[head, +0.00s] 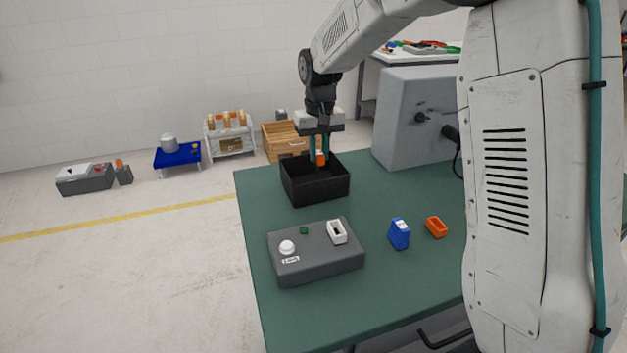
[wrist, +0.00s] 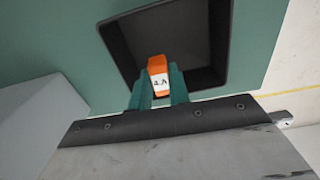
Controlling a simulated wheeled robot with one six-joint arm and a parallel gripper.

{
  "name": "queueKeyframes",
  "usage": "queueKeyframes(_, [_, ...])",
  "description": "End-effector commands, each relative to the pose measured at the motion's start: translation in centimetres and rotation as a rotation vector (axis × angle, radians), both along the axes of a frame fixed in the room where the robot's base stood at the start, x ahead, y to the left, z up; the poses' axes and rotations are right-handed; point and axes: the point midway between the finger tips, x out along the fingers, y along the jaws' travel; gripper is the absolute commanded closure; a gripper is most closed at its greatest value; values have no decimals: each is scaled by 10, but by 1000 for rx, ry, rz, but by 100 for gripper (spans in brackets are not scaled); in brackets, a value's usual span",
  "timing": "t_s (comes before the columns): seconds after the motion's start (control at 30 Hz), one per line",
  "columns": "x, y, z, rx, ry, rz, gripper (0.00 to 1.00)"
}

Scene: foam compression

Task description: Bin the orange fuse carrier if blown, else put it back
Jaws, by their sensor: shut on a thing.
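The orange fuse carrier (head: 321,158) is held between the teal fingers of my gripper (head: 319,155). In the wrist view the orange carrier (wrist: 158,76) shows a white label with dark marks, too small to read surely. My gripper (wrist: 158,88) is shut on it, above the black bin (head: 315,190). The open bin (wrist: 120,45) lies beneath the carrier in the wrist view. A grey tester box (head: 318,263) has a white button (head: 287,247), a dark green lamp (head: 304,231) and a white socket (head: 337,232). An orange empty-looking holder (head: 436,227) lies on the table.
A blue carrier with a white label (head: 399,234) stands between the tester and the orange holder on the green table (head: 385,285). A large grey housing (head: 412,120) stands at the back right, close to the bin. The table's front right is partly hidden by my arm.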

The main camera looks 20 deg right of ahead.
Motion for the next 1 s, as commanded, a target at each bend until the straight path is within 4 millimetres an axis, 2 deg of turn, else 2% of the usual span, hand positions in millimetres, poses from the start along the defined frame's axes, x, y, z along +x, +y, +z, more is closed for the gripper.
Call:
queueKeyframes(0.3, [0,0,-2,0,0,-1,100])
queueKeyframes(0.33, [0,0,-2,0,0,-1,74])
queueKeyframes(0.4, [0,0,-2,0,0,-1,57])
queueKeyframes(0.73, [0,0,2,0,-1,-1,57])
queueKeyframes(0.87, [0,0,18,0,-4,-1,57])
queueKeyframes(1.0, [0,0,44,0,-3,-1,57])
